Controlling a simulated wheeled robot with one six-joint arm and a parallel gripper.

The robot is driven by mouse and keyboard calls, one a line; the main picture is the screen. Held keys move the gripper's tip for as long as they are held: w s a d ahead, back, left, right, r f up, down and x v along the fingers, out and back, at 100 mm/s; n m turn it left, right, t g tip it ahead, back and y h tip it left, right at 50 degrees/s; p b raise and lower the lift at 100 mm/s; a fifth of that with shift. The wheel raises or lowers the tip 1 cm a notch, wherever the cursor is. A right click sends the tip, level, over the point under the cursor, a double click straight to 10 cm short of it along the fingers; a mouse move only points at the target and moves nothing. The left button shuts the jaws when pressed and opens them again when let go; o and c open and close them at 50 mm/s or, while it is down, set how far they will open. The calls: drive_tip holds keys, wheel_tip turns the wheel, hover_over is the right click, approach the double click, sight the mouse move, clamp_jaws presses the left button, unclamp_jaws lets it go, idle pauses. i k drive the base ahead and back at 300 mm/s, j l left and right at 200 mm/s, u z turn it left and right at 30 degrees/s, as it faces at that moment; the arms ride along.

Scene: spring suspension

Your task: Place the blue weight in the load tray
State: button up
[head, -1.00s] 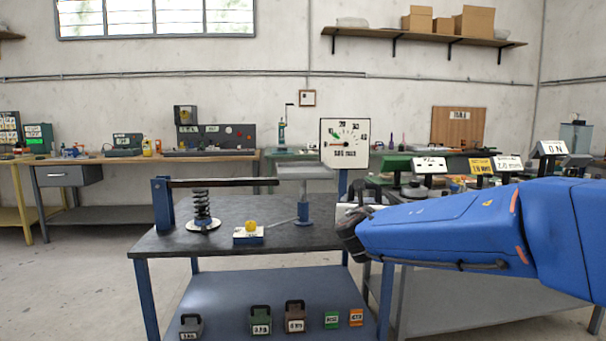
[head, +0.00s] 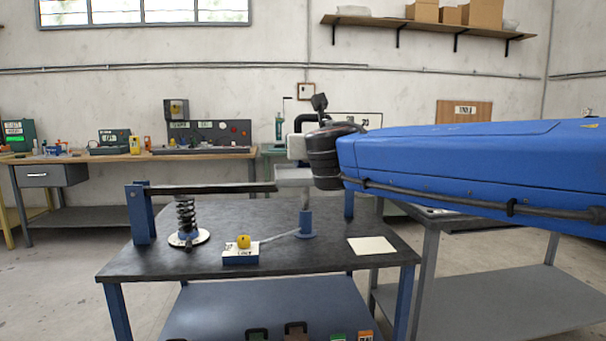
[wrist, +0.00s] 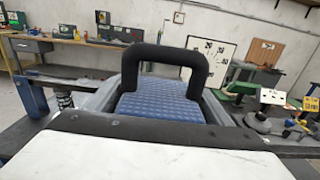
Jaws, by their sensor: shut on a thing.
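In the wrist view a blue ridged surface, which I take for the blue weight (wrist: 165,100), shows below a black arch-shaped handle (wrist: 160,52). Grey rims of the load tray (wrist: 225,112) frame it on both sides. Whether it rests in the tray or hangs just above, I cannot tell. In the head view the load tray (head: 292,177) sits on a post above the table. My gripper (head: 298,148) is at the tray's upper right side and partly hides it. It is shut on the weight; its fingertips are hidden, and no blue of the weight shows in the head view.
A dark beam (head: 215,188) runs left from the tray to a blue post (head: 140,215), above a black spring (head: 186,215). A small box with a yellow knob (head: 241,253) and a pale square (head: 371,246) lie on the table. Several weights sit on the lower shelf.

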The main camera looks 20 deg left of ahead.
sight(295, 172)
drive_tip(key=i+j, duration=1.1)
drive_tip(key=i, duration=0.1)
